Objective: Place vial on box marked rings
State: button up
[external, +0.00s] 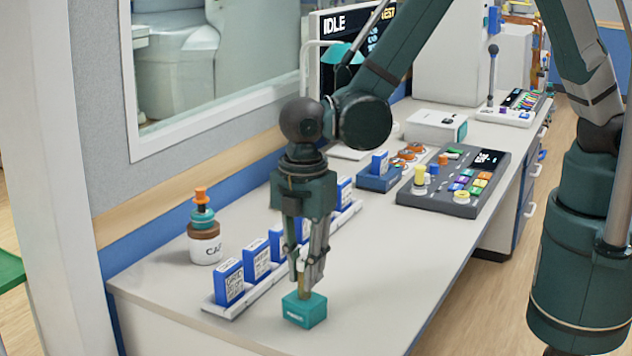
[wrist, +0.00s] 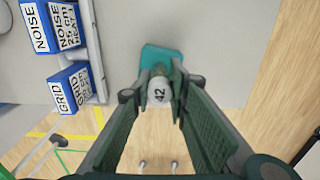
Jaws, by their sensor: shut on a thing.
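My gripper (external: 308,275) points down near the front edge of the counter, its fingers closed around a small vial. The vial (external: 302,284) looks brownish in the external view; in the wrist view its pale round top (wrist: 159,93) reads "42". A teal block (external: 304,310) is directly below the vial; I cannot tell whether the vial is still seated in it. Several blue boxes with white labels (external: 229,283) stand in a pale rack left of and behind my gripper. The wrist view shows labels starting "NOISE" (wrist: 52,25) and "GRID" (wrist: 72,88). I cannot read "rings" on any box.
A brown-and-white jar (external: 205,242) with an orange-topped stopper stands left of the rack. A dark control panel (external: 455,182) and a blue holder (external: 379,176) are farther back. The counter right of the teal block is clear up to its edge.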

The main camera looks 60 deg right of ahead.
jog(key=shift+f, duration=0.25)
jog(key=o, duration=0.9)
jog(key=shift+r, duration=0.1)
jog(key=shift+r, duration=0.1)
jog(key=shift+r+p, duration=0.55)
jog(key=shift+r, duration=5.5)
jog(key=shift+d, duration=0.1)
